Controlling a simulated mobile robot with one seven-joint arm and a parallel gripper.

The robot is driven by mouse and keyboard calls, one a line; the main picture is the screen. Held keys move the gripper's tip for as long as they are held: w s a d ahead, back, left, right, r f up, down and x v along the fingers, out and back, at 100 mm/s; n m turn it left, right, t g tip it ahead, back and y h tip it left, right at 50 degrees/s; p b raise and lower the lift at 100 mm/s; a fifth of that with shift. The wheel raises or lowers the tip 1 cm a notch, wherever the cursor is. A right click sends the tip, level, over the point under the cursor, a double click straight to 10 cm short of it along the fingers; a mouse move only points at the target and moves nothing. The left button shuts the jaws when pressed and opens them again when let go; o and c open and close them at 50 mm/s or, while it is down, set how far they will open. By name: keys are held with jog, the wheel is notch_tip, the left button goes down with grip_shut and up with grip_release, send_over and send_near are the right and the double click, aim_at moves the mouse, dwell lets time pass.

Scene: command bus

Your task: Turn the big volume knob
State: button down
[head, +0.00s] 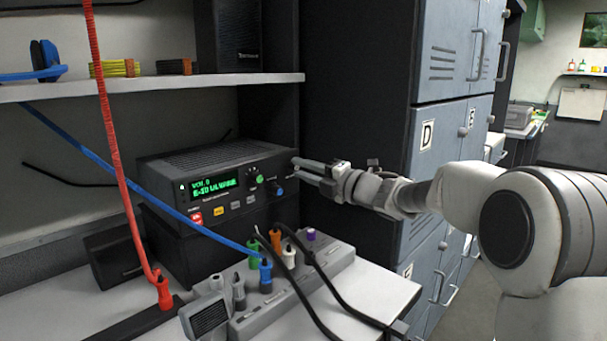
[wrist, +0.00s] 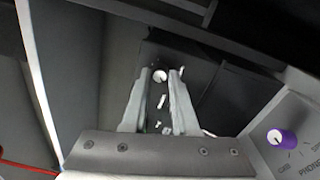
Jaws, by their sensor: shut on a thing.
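A dark radio unit (head: 210,170) with a lit green display stands on a black box below the shelf. My gripper (head: 299,171) reaches in from the right to the right end of its front panel. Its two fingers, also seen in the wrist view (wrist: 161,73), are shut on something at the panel. It appears to be the big volume knob, but the fingers largely hide it, and how far it is turned cannot be seen. Small green (head: 259,179) and blue (head: 278,190) knobs sit just left of my fingers.
A grey connector box (head: 245,325) with several coloured plugs and cables stands on the white counter in front. Its purple knob (wrist: 280,137) shows in the wrist view. Grey lockers (head: 445,140) stand close behind my wrist. A red cable (head: 115,150) hangs at left.

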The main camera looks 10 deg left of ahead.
dwell(0.4)
jog(key=c, duration=0.7)
grip_release()
jog(key=p+v, duration=0.3)
jog(key=v, duration=1.4)
jog(key=shift+s+d+r, duration=0.1)
jog(key=shift+s+d, duration=0.05)
jog(key=shift+d, duration=0.05)
